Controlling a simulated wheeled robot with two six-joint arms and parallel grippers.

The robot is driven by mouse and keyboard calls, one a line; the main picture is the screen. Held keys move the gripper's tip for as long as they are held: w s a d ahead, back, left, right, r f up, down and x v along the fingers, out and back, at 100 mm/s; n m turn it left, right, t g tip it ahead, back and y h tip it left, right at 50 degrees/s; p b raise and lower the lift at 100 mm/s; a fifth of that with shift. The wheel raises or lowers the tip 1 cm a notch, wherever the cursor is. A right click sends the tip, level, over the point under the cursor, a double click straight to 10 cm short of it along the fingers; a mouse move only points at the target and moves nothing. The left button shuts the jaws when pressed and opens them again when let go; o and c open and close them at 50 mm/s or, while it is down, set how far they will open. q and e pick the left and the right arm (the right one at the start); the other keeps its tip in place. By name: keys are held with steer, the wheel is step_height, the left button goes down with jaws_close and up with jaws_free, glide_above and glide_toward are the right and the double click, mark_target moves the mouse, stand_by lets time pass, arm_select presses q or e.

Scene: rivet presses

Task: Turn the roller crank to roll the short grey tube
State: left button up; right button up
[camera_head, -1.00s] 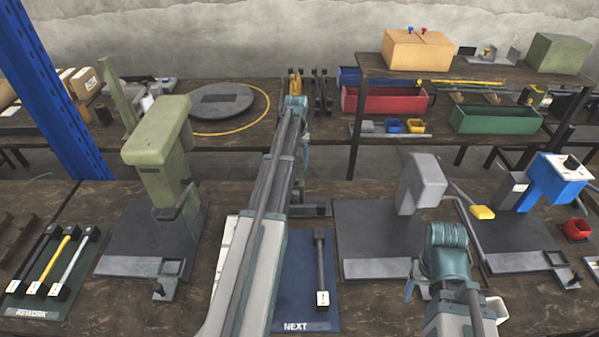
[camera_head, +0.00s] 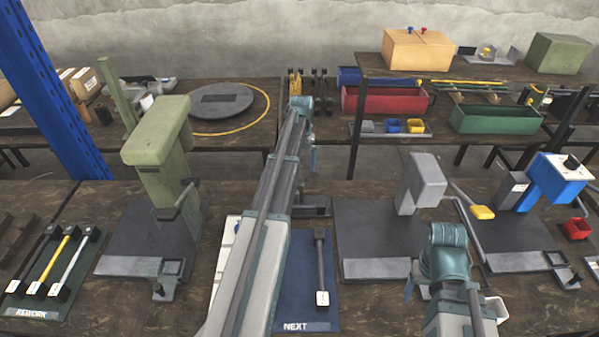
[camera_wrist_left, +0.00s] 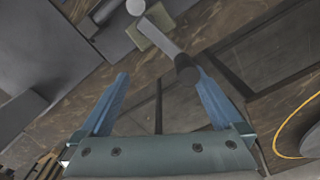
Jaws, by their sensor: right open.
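In the left wrist view my left gripper (camera_wrist_left: 161,74) is open. A grey bar with a dark round knob (camera_wrist_left: 187,70), which looks like the roller crank, reaches between its fingertips, with the knob close to the right finger. I cannot tell whether they touch. In the head view my left arm hides most of a low grey device (camera_head: 315,206) behind the blue mat.
A green press (camera_head: 160,140) stands left and a grey press (camera_head: 422,180) right. A blue device (camera_head: 560,180) stands at the right. The back bench (camera_head: 225,140) lies beyond a gap.

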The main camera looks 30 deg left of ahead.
step_height(320, 180, up, 7)
steer(key=p, duration=0.7)
steer(key=shift+f, duration=0.1)
